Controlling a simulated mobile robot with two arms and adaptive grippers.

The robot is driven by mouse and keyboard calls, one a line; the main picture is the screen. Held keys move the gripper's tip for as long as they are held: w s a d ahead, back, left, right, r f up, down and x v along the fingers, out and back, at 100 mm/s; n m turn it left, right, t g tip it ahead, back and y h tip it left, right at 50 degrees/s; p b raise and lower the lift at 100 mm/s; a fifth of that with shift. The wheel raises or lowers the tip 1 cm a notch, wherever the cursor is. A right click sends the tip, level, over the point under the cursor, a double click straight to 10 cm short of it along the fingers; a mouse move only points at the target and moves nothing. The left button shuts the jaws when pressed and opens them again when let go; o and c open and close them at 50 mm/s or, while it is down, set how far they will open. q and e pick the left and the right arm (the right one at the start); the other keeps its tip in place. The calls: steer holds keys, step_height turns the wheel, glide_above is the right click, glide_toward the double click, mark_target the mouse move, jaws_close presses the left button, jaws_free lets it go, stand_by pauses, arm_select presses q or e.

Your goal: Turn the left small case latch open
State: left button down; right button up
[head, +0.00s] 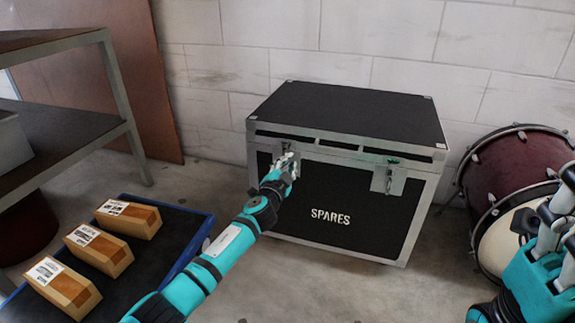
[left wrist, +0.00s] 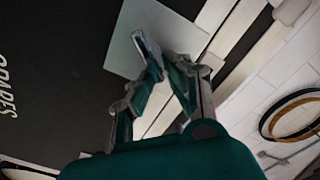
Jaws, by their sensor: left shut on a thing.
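The black SPARES case (head: 320,190) with metal edges stands on the floor against the wall, lid down. My left gripper (head: 288,162) is at the left latch on the case front and hides most of it in the head view. In the left wrist view my left gripper (left wrist: 160,68) is shut on the left latch's small metal piece (left wrist: 142,45), in front of its pale plate (left wrist: 180,25). The right latch (head: 387,179) shows clear on the case front. My right gripper (head: 545,215) is at the right edge, partly cut off, away from the case.
Several boxes with white labels (head: 95,250) lie on a dark blue-edged tray (head: 175,225) at the lower left. A metal shelf (head: 60,135) stands at the left. Drums (head: 510,165) stand right of the case. Bare floor (head: 330,285) lies in front.

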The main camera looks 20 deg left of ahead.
arm_select(q)
steer(key=shift+s+d+f+m, duration=0.1)
steer(key=shift+d+f+m, duration=0.3)
steer(key=shift+m, duration=0.6)
steer(key=shift+s+d+f+m, duration=0.1)
steer(key=shift+d+f+m, duration=0.25)
steer(key=shift+m, duration=0.65)
stand_by(1.6)
steer(key=c, duration=1.4)
jaws_free()
steer(key=shift+w, duration=0.1)
steer(key=shift+o, duration=0.2)
steer(key=shift+a+r, duration=0.2)
steer(key=s, duration=1.2)
steer(key=shift+a, duration=0.2)
